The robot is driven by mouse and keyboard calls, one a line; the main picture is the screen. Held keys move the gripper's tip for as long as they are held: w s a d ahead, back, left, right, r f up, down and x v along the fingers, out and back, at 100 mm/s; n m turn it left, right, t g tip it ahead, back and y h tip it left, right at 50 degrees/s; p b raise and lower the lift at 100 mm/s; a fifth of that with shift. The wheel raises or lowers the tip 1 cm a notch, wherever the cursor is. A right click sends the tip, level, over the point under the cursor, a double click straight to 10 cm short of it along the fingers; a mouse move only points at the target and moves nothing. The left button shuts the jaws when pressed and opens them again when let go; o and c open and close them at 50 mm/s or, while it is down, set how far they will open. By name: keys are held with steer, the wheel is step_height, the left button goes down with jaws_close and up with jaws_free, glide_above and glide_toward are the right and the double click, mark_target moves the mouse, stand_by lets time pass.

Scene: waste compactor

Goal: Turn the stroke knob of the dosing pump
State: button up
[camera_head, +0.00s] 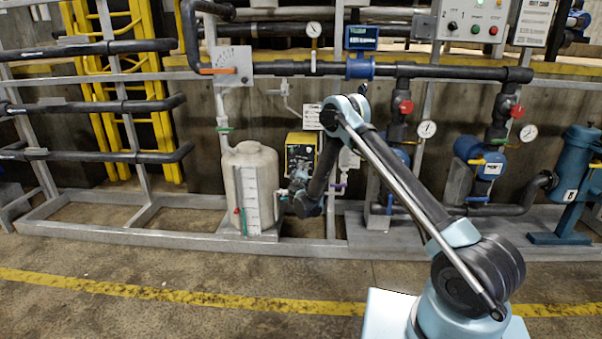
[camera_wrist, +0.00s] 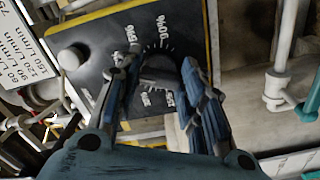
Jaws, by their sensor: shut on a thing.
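The dosing pump (camera_head: 301,142) is a small yellow box with a black front panel, right of the white tank in the head view. In the wrist view its black panel (camera_wrist: 88,62) has a yellow edge and white percent marks around the stroke knob. The stroke knob (camera_wrist: 160,70) is dark and sits between my fingertips, partly hidden by them. My gripper (camera_wrist: 158,76) is shut on the knob, one finger on each side. In the head view my gripper (camera_head: 298,184) is at the pump's front, and its fingers are too small to make out.
The white tank (camera_head: 250,180) stands close at the left of my gripper. Pipes and a purple-handled valve (camera_head: 338,186) are close at the right. A grey frame rail (camera_head: 150,237) runs along the floor. The floor in front (camera_head: 200,315) is clear.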

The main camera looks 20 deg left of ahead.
steer(key=shift+w+d, duration=0.1)
steer(key=o, duration=1)
steer(key=shift+f, duration=0.15)
steer(key=shift+o, duration=0.2)
steer(key=v, duration=1.2)
